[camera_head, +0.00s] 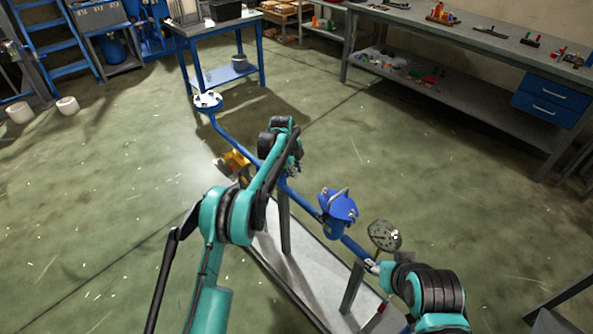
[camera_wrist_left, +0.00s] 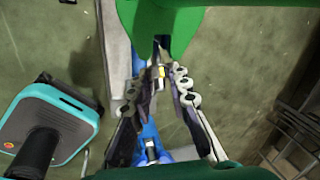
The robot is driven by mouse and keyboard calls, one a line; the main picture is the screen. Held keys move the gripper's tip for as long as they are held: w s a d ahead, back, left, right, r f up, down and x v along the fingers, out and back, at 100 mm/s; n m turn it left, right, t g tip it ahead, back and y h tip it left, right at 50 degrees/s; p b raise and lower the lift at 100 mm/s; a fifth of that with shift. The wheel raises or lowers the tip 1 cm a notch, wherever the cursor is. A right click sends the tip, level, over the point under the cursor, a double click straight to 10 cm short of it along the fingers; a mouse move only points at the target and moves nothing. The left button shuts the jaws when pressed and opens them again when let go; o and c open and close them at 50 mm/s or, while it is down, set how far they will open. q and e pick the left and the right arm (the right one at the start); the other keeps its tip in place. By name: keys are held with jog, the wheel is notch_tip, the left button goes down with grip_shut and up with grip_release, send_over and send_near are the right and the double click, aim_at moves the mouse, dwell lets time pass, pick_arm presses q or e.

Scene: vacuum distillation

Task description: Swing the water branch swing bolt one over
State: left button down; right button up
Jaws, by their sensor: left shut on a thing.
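A blue pipe line (camera_head: 232,137) runs from a flange (camera_head: 208,101) at upper left to the lower right in the head view. My left gripper (camera_head: 293,170) is over its middle stretch. In the left wrist view, the fingers of my left gripper (camera_wrist_left: 161,84) point to a small part with a yellow spot (camera_wrist_left: 161,71) and are shut on it. This looks like the swing bolt, but the fingers hide most of it. Blue pipework (camera_wrist_left: 150,143) lies below them. My right arm shows at lower right in the head view; its fingers do not show.
A blue domed fitting (camera_head: 338,206) and a round dial gauge (camera_head: 384,235) stand along the pipe, right of my left gripper. A pale base plate (camera_head: 283,262) lies below. Open floor surrounds the line; benches stand behind.

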pick_arm(q)
jog(key=shift+w+a+r+g+h+p, duration=0.2)
jog(key=shift+g+h+p, duration=0.1)
jog(key=shift+p, duration=0.1)
jog(key=shift+s+d, duration=0.1)
jog(key=c, duration=1.6)
grip_release()
jog(key=shift+c, duration=0.2)
jog(key=v, duration=1.2)
jog(key=shift+f, duration=0.1)
